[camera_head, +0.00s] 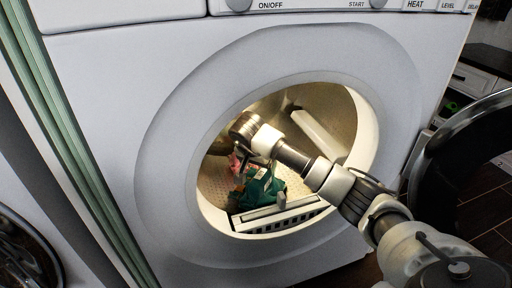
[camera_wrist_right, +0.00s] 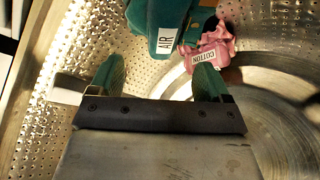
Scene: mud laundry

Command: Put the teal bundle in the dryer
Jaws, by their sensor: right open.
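The teal bundle (camera_head: 258,190) lies on the drum floor inside the lit dryer (camera_head: 165,150), just behind the front opening. In the right wrist view the teal bundle (camera_wrist_right: 160,22) shows at the top with a white "AIR" label. My right arm reaches through the open doorway. My right gripper (camera_head: 250,166) is inside the drum, by the teal bundle. In the wrist view its two teal fingertips (camera_wrist_right: 160,78) are spread apart with nothing between them, and the bundle is beyond them. My left gripper is not in view.
A pink bundle (camera_wrist_right: 212,45) labelled "COTTON" lies beside the teal one in the drum; a bit of it (camera_head: 236,163) shows in the head view. The round dryer door (camera_head: 440,150) stands open at the right. Another machine (camera_head: 25,235) is at the left.

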